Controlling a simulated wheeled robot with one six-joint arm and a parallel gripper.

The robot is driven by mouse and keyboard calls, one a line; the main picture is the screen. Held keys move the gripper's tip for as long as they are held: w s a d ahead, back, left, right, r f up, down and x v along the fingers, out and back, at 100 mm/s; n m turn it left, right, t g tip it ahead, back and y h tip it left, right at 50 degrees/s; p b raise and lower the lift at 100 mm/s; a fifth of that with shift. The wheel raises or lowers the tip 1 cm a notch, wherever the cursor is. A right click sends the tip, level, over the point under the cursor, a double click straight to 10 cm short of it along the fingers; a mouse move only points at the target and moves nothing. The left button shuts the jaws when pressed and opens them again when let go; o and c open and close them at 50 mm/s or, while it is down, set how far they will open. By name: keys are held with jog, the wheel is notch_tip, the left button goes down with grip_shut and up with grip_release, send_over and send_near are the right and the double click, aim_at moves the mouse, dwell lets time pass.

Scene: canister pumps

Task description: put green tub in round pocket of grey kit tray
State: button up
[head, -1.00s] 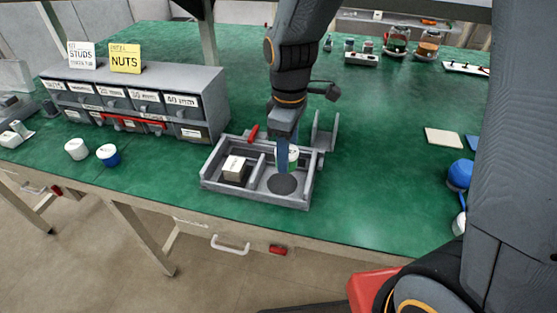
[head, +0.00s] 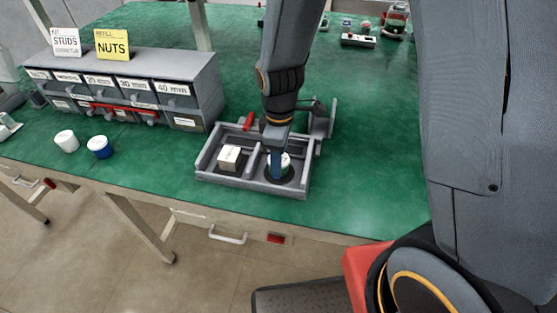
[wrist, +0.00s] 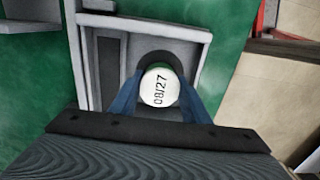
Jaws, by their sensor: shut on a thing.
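The grey kit tray (head: 238,184) lies on the green bench, with its round pocket (head: 287,180) in the right compartment. The green tub (head: 286,160) shows mostly its white lid, with a little of its side. My gripper (head: 277,168) points down into that compartment, its blue fingers shut on the tub. In the wrist view the tub's white lid (wrist: 158,88), marked 08/27, sits between the fingers, over the dark round pocket (wrist: 158,58). I cannot tell whether the tub touches the pocket floor.
A pale box (head: 229,157) occupies the tray's left compartment. A drawer cabinet (head: 205,90) stands to the left, with a white tub (head: 66,141) and a blue-and-white tub (head: 98,147) in front of it. A grey bracket (head: 322,118) stands behind the tray.

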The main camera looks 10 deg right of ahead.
jog(key=shift+f, duration=0.25)
jog(key=shift+f, duration=0.1)
jog(key=o, duration=1.1)
notch_tip(320, 180, up, 12)
jog(key=b, duration=0.2)
jog(key=s+d+f+m, duration=0.2)
jog(key=s+d+m, duration=0.5)
jog(key=d+m, duration=0.5)
jog(key=shift+d+m+t, duration=0.3)
jog(key=shift+d+m, duration=0.1)
jog(key=shift+m, duration=0.6)
